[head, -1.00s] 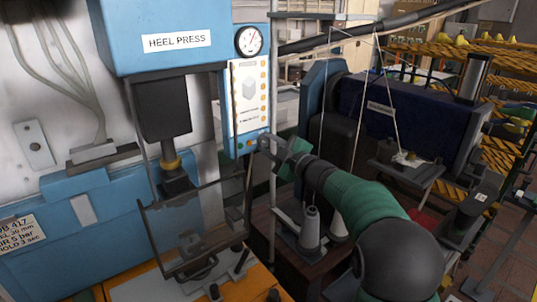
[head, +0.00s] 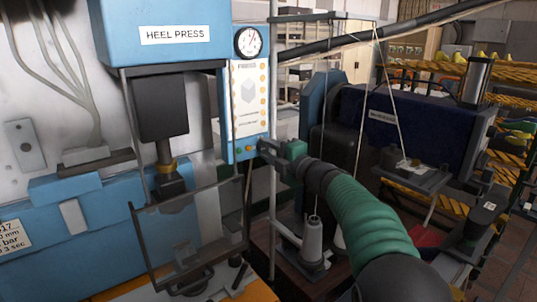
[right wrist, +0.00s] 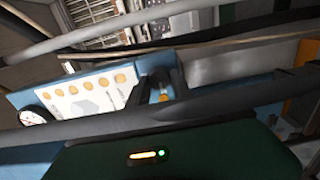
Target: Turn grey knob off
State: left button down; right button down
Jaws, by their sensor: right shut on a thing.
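The blue control panel (head: 229,116) of the heel press carries a white card with a column of orange dots and a gauge above. My right gripper (head: 264,147) reaches the panel's lower right corner from the right, its fingertips against the panel. It is shut on what I take to be the grey knob, which the fingers hide; its setting cannot be read. In the right wrist view the dark fingers (right wrist: 160,82) meet the blue panel edge, with a small orange part (right wrist: 163,97) seen between them. My left gripper is not in view.
The heel press (head: 170,45) stands left, with a clear guard (head: 190,235) in front. A thin grey post (head: 272,220) rises beside my right gripper. A dark blue machine (head: 410,125) and yellow racks are at right.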

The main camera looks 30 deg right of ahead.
jog(key=shift+a+f, duration=0.1)
jog(key=shift+f, duration=0.35)
jog(key=c, duration=1.4)
grip_release()
jog(key=shift+o, duration=1.3)
jog(key=shift+r, duration=0.1)
jog(key=shift+o, duration=0.4)
jog(key=shift+r, duration=0.1)
jog(key=shift+s, duration=0.1)
jog(key=shift+s, duration=0.35)
jog(key=s+d+b, duration=0.1)
jog(key=s+b, duration=0.1)
jog(key=s, duration=1.4)
jog(key=shift+w+d, duration=0.1)
jog(key=shift+d, duration=0.05)
